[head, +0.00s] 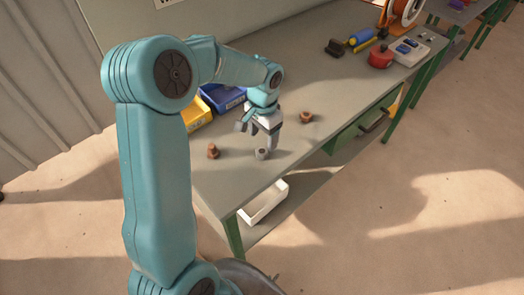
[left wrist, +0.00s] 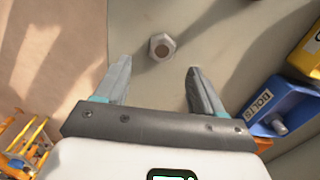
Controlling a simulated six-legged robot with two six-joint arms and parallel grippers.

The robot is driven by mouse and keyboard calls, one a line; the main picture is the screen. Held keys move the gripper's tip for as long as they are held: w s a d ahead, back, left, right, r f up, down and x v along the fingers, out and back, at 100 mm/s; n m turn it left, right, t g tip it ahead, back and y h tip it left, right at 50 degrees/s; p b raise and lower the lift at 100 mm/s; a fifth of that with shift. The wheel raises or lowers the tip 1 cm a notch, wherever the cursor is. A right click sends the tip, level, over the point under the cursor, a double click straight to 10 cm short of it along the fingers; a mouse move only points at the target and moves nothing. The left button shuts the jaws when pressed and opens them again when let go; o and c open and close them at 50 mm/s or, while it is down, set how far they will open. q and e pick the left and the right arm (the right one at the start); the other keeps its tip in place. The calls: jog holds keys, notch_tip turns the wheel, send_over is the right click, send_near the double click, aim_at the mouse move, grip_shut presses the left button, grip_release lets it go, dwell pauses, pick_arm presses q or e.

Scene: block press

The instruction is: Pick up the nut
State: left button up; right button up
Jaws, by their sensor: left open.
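A small grey hex nut (head: 261,153) lies on the workbench near its front edge. In the left wrist view the nut (left wrist: 161,46) shows its flat face and a brownish centre hole. My left gripper (head: 258,136) is open above the bench, close to the nut. In the left wrist view the nut appears a little past the two fingertips (left wrist: 158,66) and roughly centred between them. Nothing is between the fingers. My right gripper is not in view.
Brown rusty pieces lie on the bench left (head: 213,151) and right (head: 306,117) of the nut. A yellow bin (head: 197,112) and a blue bin (head: 222,97), labelled for bolts, stand behind. A red canister (head: 380,57) and tools are farther right. A white tray (head: 265,203) sits below.

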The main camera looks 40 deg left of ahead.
aim_at(263, 150)
pick_arm(q)
notch_tip(263, 150, down, 5)
jog(key=shift+f+p, duration=0.2)
jog(key=shift+p, duration=0.35)
jog(key=shift+w+a+f, duration=0.15)
jog(key=shift+a+f, duration=0.05)
jog(key=shift+f, duration=0.2)
jog(key=c, duration=1.2)
